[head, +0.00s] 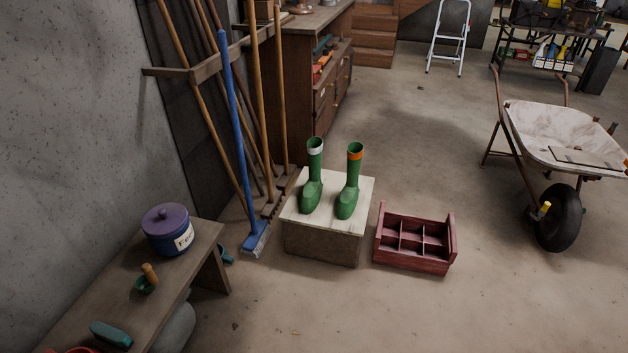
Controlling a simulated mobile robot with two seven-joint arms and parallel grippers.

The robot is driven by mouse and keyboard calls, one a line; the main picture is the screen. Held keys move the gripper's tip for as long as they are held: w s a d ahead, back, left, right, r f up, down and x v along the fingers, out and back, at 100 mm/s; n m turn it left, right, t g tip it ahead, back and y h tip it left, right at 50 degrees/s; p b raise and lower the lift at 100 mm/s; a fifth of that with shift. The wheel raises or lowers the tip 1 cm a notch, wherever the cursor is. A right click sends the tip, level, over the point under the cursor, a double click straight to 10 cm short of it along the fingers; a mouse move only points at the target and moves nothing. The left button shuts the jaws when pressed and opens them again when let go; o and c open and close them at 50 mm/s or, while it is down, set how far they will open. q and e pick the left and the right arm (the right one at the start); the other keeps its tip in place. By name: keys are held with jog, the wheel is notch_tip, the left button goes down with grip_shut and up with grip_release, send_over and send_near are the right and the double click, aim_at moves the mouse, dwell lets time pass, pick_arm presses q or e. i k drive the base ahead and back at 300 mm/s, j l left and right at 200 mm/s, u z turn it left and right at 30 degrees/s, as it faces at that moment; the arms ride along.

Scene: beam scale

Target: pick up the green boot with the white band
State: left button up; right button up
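The green boot with the white band (313,178) stands upright on a low box with a pale top (332,224). Its white band is at the top of the shaft. A second green boot with an orange band (350,183) stands upright just to its right, apart from it. Both toes point toward the front of the picture. Neither of my grippers shows in the head view.
Brooms and poles in a wooden rack (210,68) lean behind the box at left. A red divided crate (412,250) sits right of the box. A wooden bench (208,238) holds a purple-lidded pot (165,222). A wheelbarrow (555,130) stands right. Floor in front is clear.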

aim_at(311, 195)
jog(key=i+l+z, duration=0.1)
jog(key=i+z, duration=0.15)
jog(key=i, duration=0.4)
jog(key=i+z, duration=0.3)
jog(key=i, duration=0.35)
jog(key=i+j+z, duration=0.2)
jog(key=i, duration=1.1)
